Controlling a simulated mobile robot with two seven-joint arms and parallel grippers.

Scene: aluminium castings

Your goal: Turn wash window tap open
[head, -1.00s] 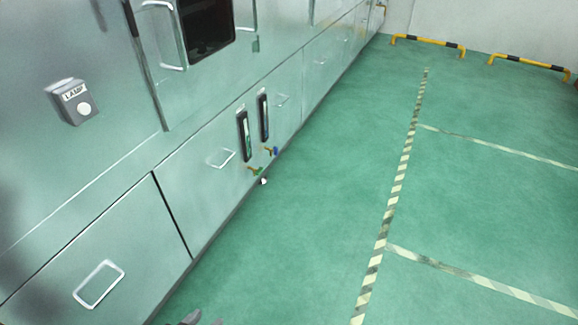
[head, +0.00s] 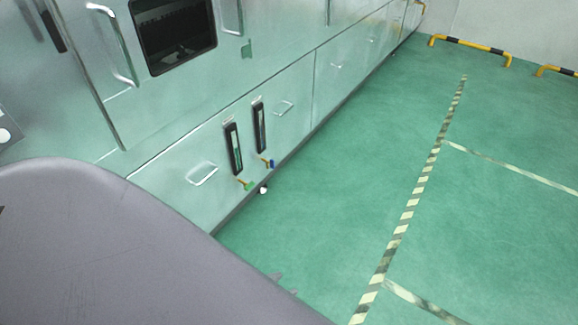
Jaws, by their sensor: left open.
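Two small taps are mounted low on the metal cabinet wall (head: 285,135). One has a green handle (head: 248,185) and the other, farther along, has a blue handle (head: 268,163). Each sits below an upright dark sight gauge, the nearer one (head: 233,148) and the farther one (head: 259,127). I cannot tell from here which tap is the wash window tap. My left gripper (head: 285,283) shows only as two small grey fingertips past my grey arm link, apart from and below the taps in the picture. It is open and touches nothing visible. My right gripper is out of view.
A dark window (head: 174,34) with metal handles is in the upper wall. Pull handles (head: 202,174) stick out of the lower panels. A small white round item (head: 263,190) is near the green tap. The green floor (head: 340,190) beside the wall is clear. Yellow-black barriers (head: 470,48) stand far back.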

